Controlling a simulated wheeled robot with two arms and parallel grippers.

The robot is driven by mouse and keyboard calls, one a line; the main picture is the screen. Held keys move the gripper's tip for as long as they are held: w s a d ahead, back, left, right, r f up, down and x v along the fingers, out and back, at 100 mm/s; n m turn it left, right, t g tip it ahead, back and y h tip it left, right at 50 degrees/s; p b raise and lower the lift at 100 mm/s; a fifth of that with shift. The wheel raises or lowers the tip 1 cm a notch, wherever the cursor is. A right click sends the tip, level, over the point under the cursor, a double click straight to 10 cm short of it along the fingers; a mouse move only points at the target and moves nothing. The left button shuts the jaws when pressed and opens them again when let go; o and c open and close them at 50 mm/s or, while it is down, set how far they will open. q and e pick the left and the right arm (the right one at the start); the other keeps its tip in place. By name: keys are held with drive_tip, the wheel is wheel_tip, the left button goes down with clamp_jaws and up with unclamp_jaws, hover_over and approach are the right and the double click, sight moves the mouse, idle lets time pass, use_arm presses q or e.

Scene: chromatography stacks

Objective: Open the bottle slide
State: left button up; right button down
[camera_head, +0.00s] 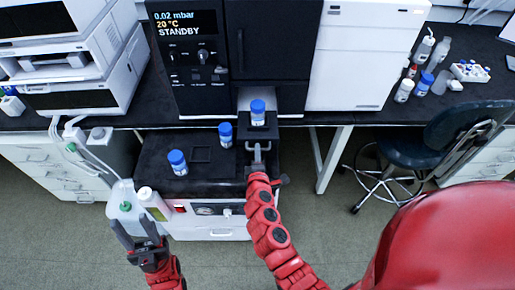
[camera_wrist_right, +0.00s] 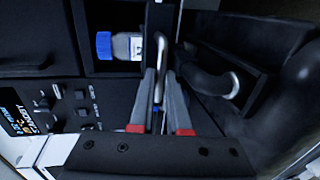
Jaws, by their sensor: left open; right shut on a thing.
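The bottle slide (camera_head: 268,131) is a dark tray at the front of the black instrument, with a blue-capped bottle (camera_head: 257,112) standing on it. The bottle also shows in the right wrist view (camera_wrist_right: 122,46). The slide's metal handle (camera_head: 258,147) points toward me and shows in the right wrist view (camera_wrist_right: 160,48) between my fingers. My right gripper (camera_head: 258,165) is shut on this handle; its fingers (camera_wrist_right: 161,82) close around the bar. My left gripper (camera_head: 139,232) is open and empty at lower left, near a white jug (camera_head: 124,203).
Two more blue-capped bottles (camera_head: 177,162) (camera_head: 226,134) stand on the dark shelf (camera_head: 205,180) left of the slide. The black instrument (camera_head: 188,60) reads STANDBY. A chair (camera_head: 425,140) stands at right.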

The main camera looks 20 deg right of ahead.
drive_tip(key=c, duration=0.9)
unclamp_jaws()
drive_tip(key=shift+b+v, duration=2)
drive_tip(key=shift+v, duration=6.7)
